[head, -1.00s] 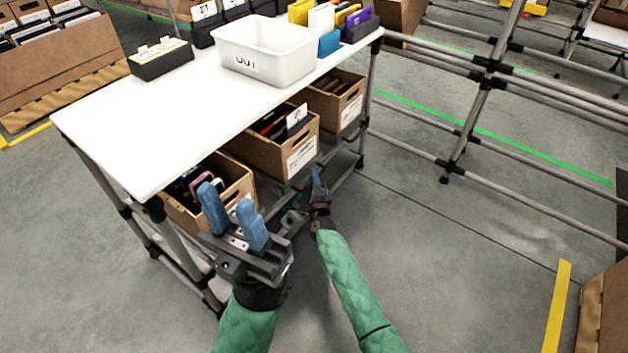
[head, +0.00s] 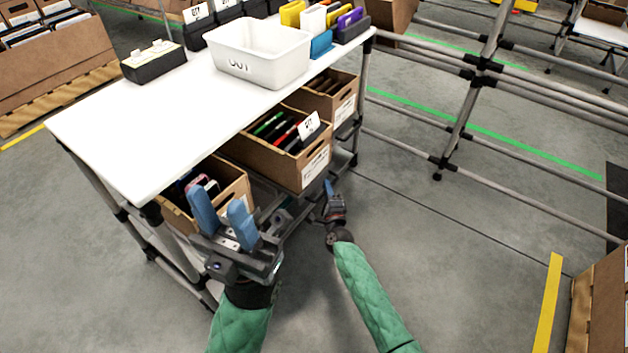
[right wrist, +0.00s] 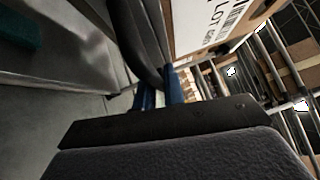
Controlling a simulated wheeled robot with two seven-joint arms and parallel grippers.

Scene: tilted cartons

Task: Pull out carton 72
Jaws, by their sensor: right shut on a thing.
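The middle cardboard carton (head: 275,160) sticks partly out from under the white table top, tilted toward the front. It holds several dark, red and green flat items and a white card (head: 309,125); its front label (head: 316,166) is too small to read for a number. My left gripper (head: 222,214) is open and empty, in front of the near carton.
A near carton (head: 236,186) and a far carton (head: 342,107) stand on the same lower shelf. The table top (head: 130,125) bears a white bin (head: 258,62) and a black box (head: 153,65). A pipe rack (head: 460,110) stands at right. The floor in front is clear.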

